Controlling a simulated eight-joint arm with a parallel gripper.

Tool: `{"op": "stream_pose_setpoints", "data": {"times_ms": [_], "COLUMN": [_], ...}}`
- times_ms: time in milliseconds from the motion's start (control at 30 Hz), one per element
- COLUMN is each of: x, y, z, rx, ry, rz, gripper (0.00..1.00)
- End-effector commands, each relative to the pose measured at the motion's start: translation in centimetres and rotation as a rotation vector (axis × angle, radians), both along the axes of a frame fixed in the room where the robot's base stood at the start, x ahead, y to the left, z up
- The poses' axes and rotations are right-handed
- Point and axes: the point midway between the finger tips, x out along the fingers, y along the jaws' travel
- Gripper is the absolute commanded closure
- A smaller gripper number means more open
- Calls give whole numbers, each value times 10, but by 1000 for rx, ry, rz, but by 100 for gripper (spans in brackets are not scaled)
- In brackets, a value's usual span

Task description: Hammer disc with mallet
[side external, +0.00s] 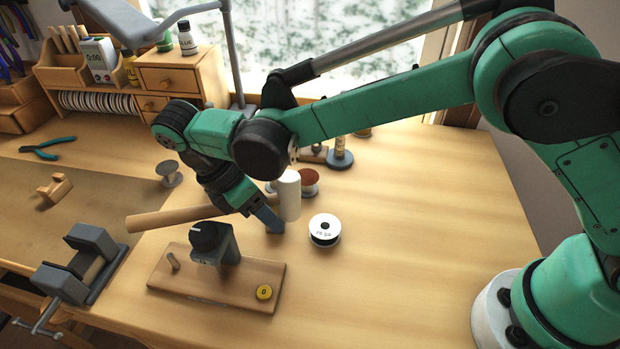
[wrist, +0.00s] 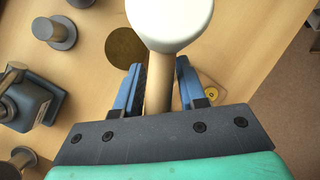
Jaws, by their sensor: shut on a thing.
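The mallet has a pale cylindrical head (side external: 289,196) and a long wooden handle (side external: 170,218). My gripper (side external: 268,217) is shut on the handle close behind the head and holds the mallet roughly level above the bench. In the wrist view the handle (wrist: 158,92) runs between the two blue fingers, with the white head (wrist: 172,22) beyond them.
A white-topped spool (side external: 324,230) stands right of my gripper. A vise (side external: 84,264) is at the left. The bench at right is clear.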

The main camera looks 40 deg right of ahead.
Motion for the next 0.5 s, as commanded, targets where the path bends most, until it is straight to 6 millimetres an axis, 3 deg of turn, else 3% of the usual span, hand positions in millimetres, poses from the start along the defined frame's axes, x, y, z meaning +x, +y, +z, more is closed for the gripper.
{"op": "stream_pose_setpoints", "data": {"times_ms": [33,500], "x": [1,35], "y": [9,7], "z": [-3,59], "rx": [23,16], "ry": [-6,-7], "rz": [18,12], "gripper": [100,100]}}
